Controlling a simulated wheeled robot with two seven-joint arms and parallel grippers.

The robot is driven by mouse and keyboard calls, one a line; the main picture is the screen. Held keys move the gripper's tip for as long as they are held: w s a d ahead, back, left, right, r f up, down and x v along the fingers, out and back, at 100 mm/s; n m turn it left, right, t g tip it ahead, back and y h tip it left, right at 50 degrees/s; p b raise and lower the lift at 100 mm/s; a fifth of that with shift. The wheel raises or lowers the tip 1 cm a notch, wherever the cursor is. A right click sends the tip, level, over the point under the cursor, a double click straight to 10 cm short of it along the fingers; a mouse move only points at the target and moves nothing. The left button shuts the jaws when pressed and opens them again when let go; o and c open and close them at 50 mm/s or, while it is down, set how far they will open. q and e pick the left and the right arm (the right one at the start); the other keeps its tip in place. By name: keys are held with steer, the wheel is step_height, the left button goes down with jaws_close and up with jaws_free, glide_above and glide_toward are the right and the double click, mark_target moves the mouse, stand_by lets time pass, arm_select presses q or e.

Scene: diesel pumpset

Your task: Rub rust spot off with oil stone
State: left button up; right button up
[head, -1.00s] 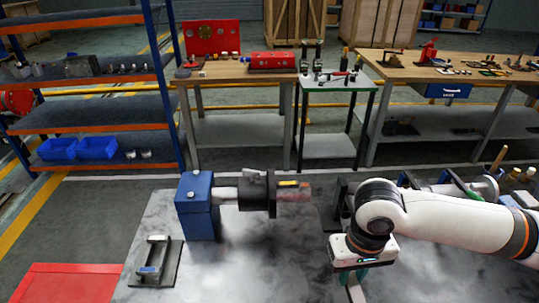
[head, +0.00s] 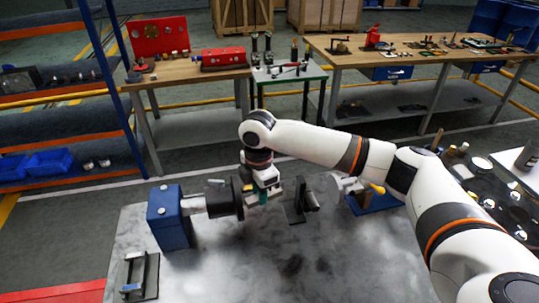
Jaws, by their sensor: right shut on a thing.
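My right gripper (head: 263,196) points down at the right end of the shaft assembly, just right of the dark round flange (head: 237,197). Its greenish fingers are shut on a small piece, taken as the oil stone, which is mostly hidden. I cannot tell whether it touches the shaft. The shaft (head: 192,206) runs right from a blue block (head: 169,220) into the flange. The rust spot cannot be seen; the gripper covers the shaft end where a reddish patch showed earlier. My left gripper is out of view.
A dark bracket (head: 300,203) stands close right of the gripper, with a grey round part behind it. A small fixture with a bar handle (head: 134,277) lies at the front left. The front middle of the grey tabletop (head: 240,275) is clear.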

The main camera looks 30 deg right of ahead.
steer(key=w+d+r+n+p, duration=0.2)
steer(key=w+d+n+p, duration=0.45)
steer(key=n, duration=0.85)
step_height(320, 180, down, 5)
steer(key=b, duration=0.5)
steer(key=shift+a, duration=0.15)
steer(key=shift+f+b, duration=0.45)
steer(key=shift+f, duration=0.55)
